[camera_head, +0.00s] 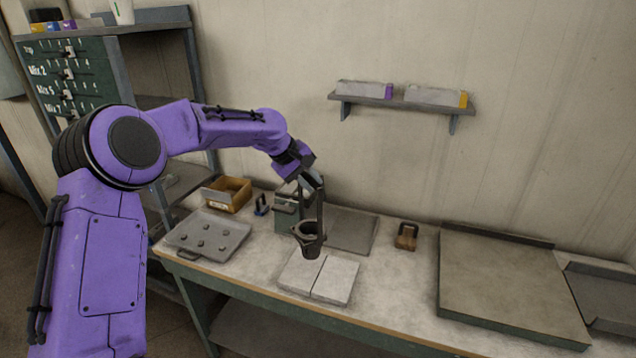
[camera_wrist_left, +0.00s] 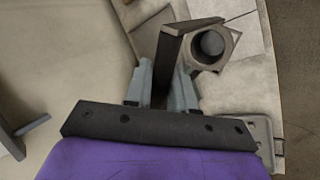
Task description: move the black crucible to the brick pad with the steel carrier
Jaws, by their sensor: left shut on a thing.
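My left gripper (camera_head: 314,180) is shut on the upright handle of the steel carrier (camera_head: 320,212). The carrier's handle also shows between the fingers in the left wrist view (camera_wrist_left: 170,58). The black crucible (camera_head: 311,250) sits upright inside the carrier's ring at the handle's lower end. Its round grey inside shows in the left wrist view (camera_wrist_left: 211,43). The brick pad (camera_head: 335,280), made of pale slabs, lies under and in front of the crucible. I cannot tell whether the crucible touches the pad. My right gripper is not in view.
On the bench, a grey tray with small lumps (camera_head: 217,222) and a yellow-brown box (camera_head: 228,187) stand left. A dark plate (camera_head: 350,232) lies behind the pad. A small brown block with a handle (camera_head: 406,238) and a large raised slab (camera_head: 505,280) are right. Bench between is clear.

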